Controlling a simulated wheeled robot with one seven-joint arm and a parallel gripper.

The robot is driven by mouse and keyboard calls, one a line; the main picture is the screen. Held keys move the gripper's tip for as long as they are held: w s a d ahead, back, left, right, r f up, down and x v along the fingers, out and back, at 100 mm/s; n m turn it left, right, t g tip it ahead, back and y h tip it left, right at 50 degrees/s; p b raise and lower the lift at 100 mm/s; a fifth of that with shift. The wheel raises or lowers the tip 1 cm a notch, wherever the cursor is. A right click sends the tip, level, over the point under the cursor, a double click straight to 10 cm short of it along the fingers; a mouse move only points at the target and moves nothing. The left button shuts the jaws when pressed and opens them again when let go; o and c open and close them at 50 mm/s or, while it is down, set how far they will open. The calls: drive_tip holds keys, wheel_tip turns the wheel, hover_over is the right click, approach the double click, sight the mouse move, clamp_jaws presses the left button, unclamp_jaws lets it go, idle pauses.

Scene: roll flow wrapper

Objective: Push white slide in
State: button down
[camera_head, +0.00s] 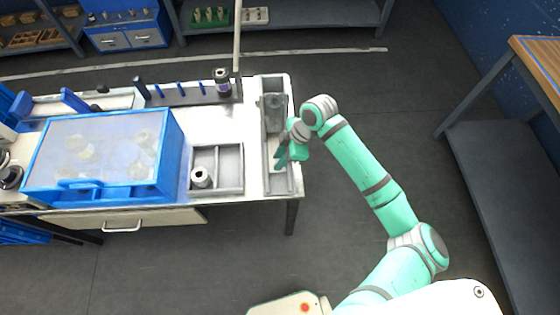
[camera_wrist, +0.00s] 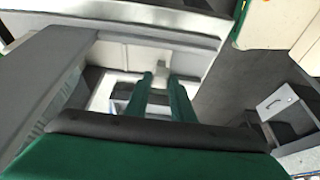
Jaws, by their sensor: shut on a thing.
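The white slide (camera_wrist: 160,71) shows in the wrist view as a small pale piece between my fingertips, in front of a grey wall. My gripper (camera_wrist: 160,82) is shut on it, with one green finger on each side. The slide's far part and its full travel are hidden. In the head view my gripper (camera_head: 281,160) reaches into the long grey trough (camera_head: 268,145) at the table's right end. The slide cannot be made out there behind the gripper.
A blue box with a clear lid (camera_head: 100,150) stands at the left. A grey divided tray (camera_head: 230,172) with a roll (camera_head: 202,177) lies left of the trough. A dark spool (camera_head: 222,85) stands behind.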

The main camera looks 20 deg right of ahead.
drive_tip(key=c, duration=1.5)
unclamp_jaws()
drive_tip(key=shift+r, duration=0.1)
drive_tip(key=v, duration=1)
drive_tip(key=shift+d+r, duration=0.1)
drive_tip(key=shift+r, duration=0.25)
drive_tip(key=shift+o, duration=0.3)
